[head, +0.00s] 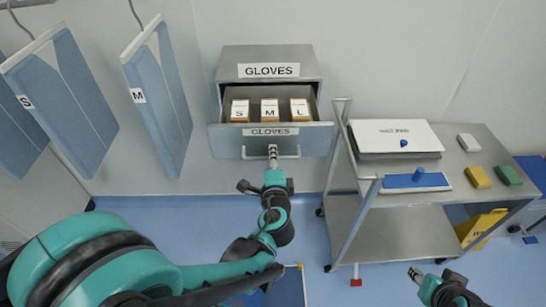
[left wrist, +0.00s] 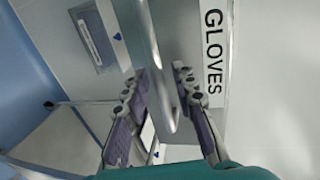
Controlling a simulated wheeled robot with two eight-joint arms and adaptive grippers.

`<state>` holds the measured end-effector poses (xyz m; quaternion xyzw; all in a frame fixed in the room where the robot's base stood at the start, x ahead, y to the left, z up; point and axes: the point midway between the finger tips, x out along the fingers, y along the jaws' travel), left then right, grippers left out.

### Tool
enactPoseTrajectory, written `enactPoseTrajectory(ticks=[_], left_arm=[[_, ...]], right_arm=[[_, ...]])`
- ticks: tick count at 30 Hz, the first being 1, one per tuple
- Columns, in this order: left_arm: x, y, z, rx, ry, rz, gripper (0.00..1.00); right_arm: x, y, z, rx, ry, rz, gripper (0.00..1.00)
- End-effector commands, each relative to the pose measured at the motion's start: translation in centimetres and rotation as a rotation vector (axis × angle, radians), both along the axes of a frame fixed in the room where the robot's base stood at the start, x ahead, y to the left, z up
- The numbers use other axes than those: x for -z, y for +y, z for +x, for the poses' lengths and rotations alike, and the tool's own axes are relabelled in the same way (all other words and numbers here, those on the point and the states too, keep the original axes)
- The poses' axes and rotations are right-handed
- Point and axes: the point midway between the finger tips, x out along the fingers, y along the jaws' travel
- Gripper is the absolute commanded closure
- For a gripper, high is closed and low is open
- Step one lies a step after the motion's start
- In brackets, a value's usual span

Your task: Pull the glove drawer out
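The glove drawer (head: 226,140) stands pulled out of its grey cabinet (head: 268,56), with a GLOVES label on its front. Inside it are boxes marked S (head: 240,110), M (head: 270,110) and L (head: 300,109). The bar handle (head: 289,156) runs along the drawer front. My left gripper (head: 272,151) is at the middle of the handle. In the left wrist view its fingers (left wrist: 160,100) lie on either side of the handle (left wrist: 158,60), with a gap visible, so contact is unclear. My right gripper (head: 414,272) is low at the right, away from the drawer; its opening is unclear.
A steel cart (head: 412,233) stands right of the drawer, carrying a white box (head: 394,135), a blue-topped pad (head: 415,181) and coloured blocks. Blue garments (head: 160,100) hang at the left. A yellow floor sign (head: 480,228) stands by the cart.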

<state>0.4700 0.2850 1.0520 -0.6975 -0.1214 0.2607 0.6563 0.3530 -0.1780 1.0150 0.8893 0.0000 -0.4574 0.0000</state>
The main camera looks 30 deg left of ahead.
Motion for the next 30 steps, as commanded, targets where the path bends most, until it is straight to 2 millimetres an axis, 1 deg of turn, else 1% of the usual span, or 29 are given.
enactPoseTrajectory(ticks=[8,13,24,30], left_arm=[[0.0,0.0,0.0,0.000,0.001,0.001,0.70],[-0.3,-0.6,-0.8,0.002,0.001,0.001,0.70],[-1.3,-3.4,-5.4,0.006,0.001,0.002,0.70],[-1.8,-4.8,-7.6,0.005,0.000,0.001,0.70]], right_arm=[[0.0,0.0,0.0,0.000,0.000,0.000,0.60],[0.0,0.0,0.0,0.000,0.000,0.000,0.60],[0.0,0.0,0.0,0.000,0.000,0.000,0.60],[0.0,0.0,0.0,0.000,0.000,0.000,0.60]])
